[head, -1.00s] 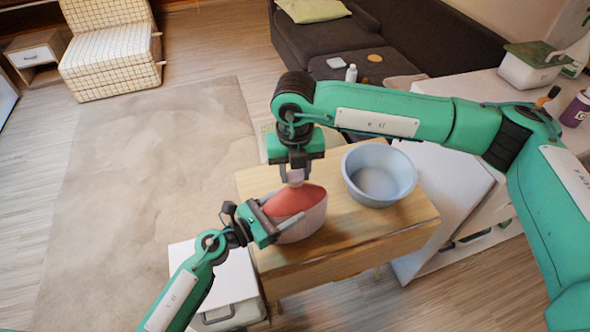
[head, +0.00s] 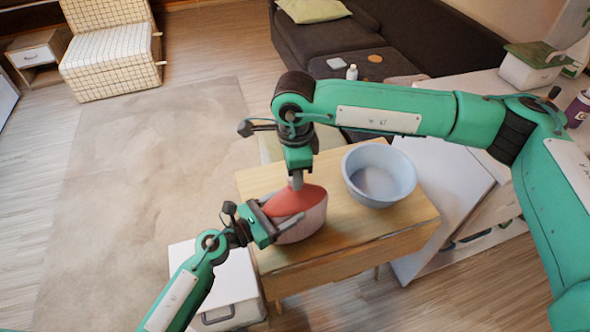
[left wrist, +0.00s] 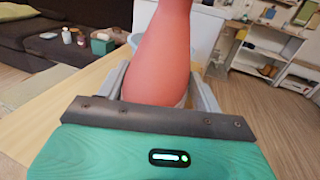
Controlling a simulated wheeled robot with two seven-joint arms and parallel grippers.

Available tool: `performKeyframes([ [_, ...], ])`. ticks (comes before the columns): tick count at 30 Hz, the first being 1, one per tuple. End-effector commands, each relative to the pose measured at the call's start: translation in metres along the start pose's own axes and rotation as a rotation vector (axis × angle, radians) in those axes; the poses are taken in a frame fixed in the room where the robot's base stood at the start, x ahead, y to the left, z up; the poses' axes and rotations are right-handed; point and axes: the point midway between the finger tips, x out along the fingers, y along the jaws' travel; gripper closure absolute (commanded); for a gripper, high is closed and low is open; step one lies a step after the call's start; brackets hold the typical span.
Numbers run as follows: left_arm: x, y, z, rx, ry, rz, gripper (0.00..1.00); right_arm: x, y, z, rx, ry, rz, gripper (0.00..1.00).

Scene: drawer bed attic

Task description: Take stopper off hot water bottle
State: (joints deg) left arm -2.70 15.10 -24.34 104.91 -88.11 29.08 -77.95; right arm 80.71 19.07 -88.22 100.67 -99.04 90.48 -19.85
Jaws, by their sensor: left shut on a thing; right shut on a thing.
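The red hot water bottle (head: 299,199) stands in a pinkish holder (head: 303,225) on the small wooden table. My left gripper (head: 283,222) is shut on the bottle, with fingers on either side of its body. In the left wrist view the red bottle (left wrist: 163,60) rises between the fingers. My right gripper (head: 296,180) points down from above and is shut on the stopper at the bottle's neck. The stopper is mostly hidden by the fingers, and I cannot tell whether it is still seated.
A light blue basin (head: 379,174) stands on the wooden table (head: 345,232), right of the bottle. A white bin (head: 215,285) is at the table's left front. A white cabinet (head: 440,190) stands to the right. The rug at left is clear.

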Motion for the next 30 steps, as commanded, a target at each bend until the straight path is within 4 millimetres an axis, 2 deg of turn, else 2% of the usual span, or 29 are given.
performKeyframes([
  [30,0.0003,-0.002,-0.0008,-0.001,0.001,-0.004,0.97,-0.0017,-0.0002,0.0,-1.612,-0.001,-0.006,0.93],
])
